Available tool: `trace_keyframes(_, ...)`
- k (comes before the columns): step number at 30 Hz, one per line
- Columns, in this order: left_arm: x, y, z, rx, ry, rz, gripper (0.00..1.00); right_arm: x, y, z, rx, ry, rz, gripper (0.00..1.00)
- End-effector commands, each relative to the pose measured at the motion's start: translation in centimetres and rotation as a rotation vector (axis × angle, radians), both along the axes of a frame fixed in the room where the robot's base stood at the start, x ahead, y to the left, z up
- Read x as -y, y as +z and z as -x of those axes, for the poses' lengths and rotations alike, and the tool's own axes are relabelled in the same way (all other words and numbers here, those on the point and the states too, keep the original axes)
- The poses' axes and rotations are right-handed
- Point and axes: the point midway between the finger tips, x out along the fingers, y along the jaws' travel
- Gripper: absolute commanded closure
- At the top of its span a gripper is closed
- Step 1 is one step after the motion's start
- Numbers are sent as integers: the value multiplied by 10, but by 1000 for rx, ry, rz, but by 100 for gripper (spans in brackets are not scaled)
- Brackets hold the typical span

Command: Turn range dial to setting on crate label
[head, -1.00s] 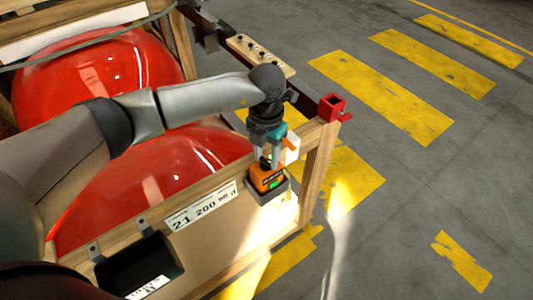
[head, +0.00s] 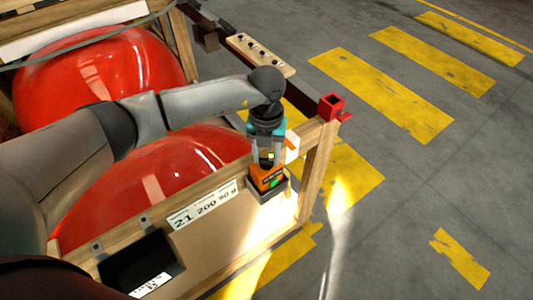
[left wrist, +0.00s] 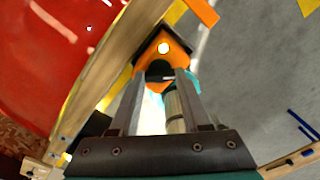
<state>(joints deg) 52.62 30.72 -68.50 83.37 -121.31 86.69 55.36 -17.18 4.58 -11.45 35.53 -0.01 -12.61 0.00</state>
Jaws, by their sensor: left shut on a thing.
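An orange device (head: 266,177) with a small green screen sits in a dark grey holder (head: 258,194) on the wooden crate (head: 312,180). It also shows in the left wrist view (left wrist: 178,48). My left gripper (head: 267,160) points down onto it. In the left wrist view its two fingers (left wrist: 160,76) are closed around the dark dial (left wrist: 158,70) on the device's face. The dial's pointer and scale cannot be read. The white crate label (head: 203,204) on the panel shows printed figures, seemingly starting "21 200"; the rest is unclear. My right gripper is not in view.
Large red rounded nosecones (head: 100,80) lie in the crate. A black bin (head: 138,264) hangs on the panel at lower left. A red corner bracket (head: 332,106) tops the crate post. A board with knobs (head: 260,55) is behind. Floor at right is clear.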

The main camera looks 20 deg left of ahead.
Motion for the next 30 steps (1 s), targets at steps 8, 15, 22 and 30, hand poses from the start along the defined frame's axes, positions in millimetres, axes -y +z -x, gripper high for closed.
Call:
trace_keyframes(8,0,0,0,0,-1,1,100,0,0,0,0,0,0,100)
trace_keyframes(15,0,0,0,0,-1,1,26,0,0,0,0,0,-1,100)
trace_keyframes(22,0,0,0,0,-1,0,22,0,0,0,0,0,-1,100)
trace_keyframes(30,0,22,-1,4,-2,0,22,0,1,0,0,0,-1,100)
